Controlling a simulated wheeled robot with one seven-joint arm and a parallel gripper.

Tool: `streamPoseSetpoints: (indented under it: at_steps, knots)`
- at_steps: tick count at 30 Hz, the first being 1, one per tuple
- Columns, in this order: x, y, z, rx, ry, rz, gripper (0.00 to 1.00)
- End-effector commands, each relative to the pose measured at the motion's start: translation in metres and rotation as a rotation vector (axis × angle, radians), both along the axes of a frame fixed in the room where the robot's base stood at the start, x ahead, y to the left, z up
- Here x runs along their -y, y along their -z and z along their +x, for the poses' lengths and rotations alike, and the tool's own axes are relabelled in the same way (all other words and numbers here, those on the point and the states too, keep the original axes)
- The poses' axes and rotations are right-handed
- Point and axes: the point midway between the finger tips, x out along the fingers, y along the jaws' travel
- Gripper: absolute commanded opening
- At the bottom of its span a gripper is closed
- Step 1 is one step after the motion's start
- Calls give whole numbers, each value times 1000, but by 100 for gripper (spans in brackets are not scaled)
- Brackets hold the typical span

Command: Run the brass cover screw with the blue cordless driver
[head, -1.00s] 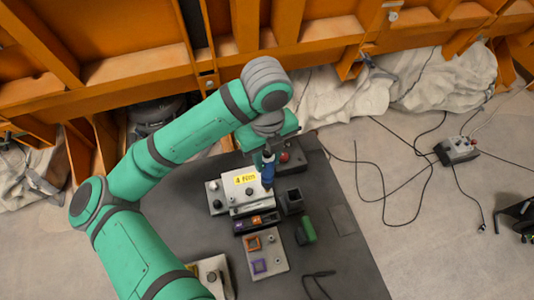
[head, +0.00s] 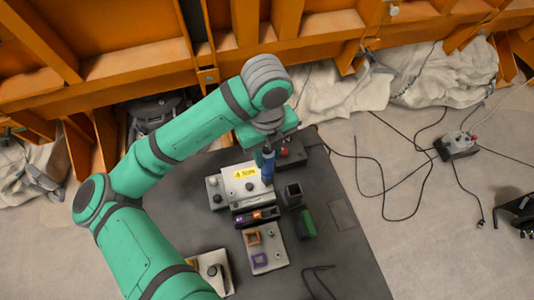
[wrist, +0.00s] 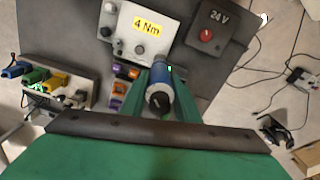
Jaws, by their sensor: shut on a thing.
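My gripper (wrist: 163,88) is shut on the blue cordless driver (wrist: 158,84), with one green finger on each side. In the head view the driver (head: 268,170) hangs below my gripper (head: 266,150), at the right edge of the pale block with the yellow "4 Nm" label (head: 244,173). The label also shows in the wrist view (wrist: 146,26). The driver's dark round end faces the wrist camera, so its bit is hidden. I cannot make out the brass cover screw or tell whether the bit touches anything.
A dark 24 V box (wrist: 205,36) with a red knob stands right of the block. A dark open box (head: 293,194), a green item (head: 306,224) and a pale plate with orange and purple square frames (head: 275,257) lie near. The dark table's right side (head: 345,240) is mostly clear.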

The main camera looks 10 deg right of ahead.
Motion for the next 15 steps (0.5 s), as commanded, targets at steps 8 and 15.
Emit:
streamPoseSetpoints:
  at_steps: [8,15]
  knots:
    - [0,2,0,0,0,-1,3]
    - [0,4,0,0,0,-1,3]
